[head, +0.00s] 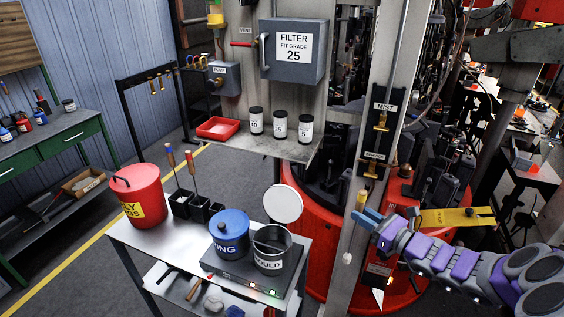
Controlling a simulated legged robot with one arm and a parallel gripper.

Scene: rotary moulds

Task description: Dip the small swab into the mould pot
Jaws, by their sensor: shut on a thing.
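The mould pot (272,262) is a dark metal pot with a white label, standing on a grey warmer plate on the small metal cart. Its round lid (283,203) is raised behind it, showing a pale face, and the pot is open. My gripper (366,218), with blue fingers, is to the right of the pot, beyond the cart's edge. It is shut on the small swab (361,199), whose yellowish handle end shows above the fingers. The swab hangs about upright, with a pale tip low down in front of the grey post. The pot's contents are hard to make out.
A blue-lidded pot (229,228) stands left of the mould pot. Two longer-handled tools stand in black holders (190,205) beside a red bin (138,198). A grey post (345,240) and red machine base (310,235) are close to my gripper. A shelf (260,142) holds labelled jars.

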